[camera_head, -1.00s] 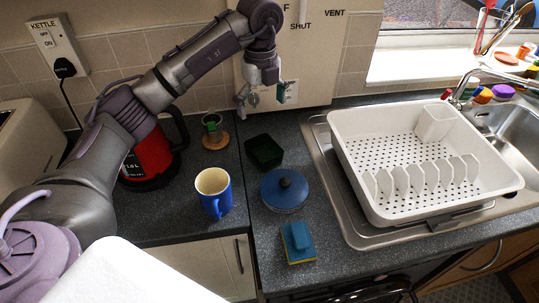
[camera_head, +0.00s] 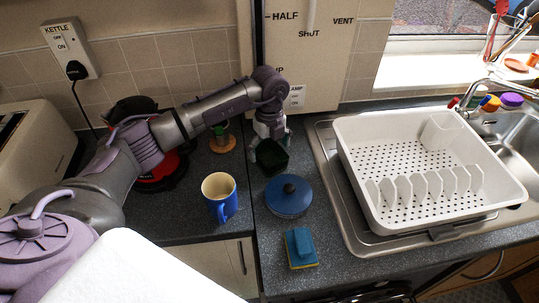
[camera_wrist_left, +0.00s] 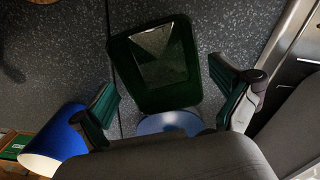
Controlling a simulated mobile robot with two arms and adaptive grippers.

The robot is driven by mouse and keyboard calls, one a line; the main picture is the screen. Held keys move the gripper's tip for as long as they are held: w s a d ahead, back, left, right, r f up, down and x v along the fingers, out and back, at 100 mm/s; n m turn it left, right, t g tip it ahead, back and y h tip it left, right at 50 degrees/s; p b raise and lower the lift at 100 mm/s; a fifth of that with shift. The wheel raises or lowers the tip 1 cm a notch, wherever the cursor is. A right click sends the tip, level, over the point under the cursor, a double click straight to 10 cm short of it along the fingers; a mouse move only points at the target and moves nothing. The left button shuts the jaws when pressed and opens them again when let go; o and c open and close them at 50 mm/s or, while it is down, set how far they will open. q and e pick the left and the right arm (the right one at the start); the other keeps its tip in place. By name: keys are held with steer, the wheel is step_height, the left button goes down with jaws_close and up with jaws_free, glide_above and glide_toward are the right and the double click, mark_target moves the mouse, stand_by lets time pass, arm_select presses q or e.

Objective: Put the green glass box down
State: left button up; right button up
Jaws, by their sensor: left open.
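The green glass box (camera_head: 275,162) is a small dark green open box on the dark worktop, behind the blue lidded pot. In the left wrist view the box (camera_wrist_left: 153,70) shows its rim and inside, in front of the fingers. My left gripper (camera_head: 267,150) is just above and beside the box, pointing down. In the left wrist view the left gripper (camera_wrist_left: 168,92) has its fingers spread wide, one to each side of the box's near end, with gaps to it. My right gripper is not in view.
The blue pot (camera_head: 288,196) stands just in front of the box. A blue mug (camera_head: 219,198), a red kettle (camera_head: 160,170) and a cork-based item (camera_head: 222,141) are to the left. A sponge (camera_head: 300,248) lies in front. A white dish rack (camera_head: 350,168) stands right.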

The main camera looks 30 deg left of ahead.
arm_select(q)
steer(key=shift+w+f, duration=0.1)
steer(key=shift+f, duration=0.8)
steer(key=shift+r, duration=0.1)
steer(key=c, duration=1.4)
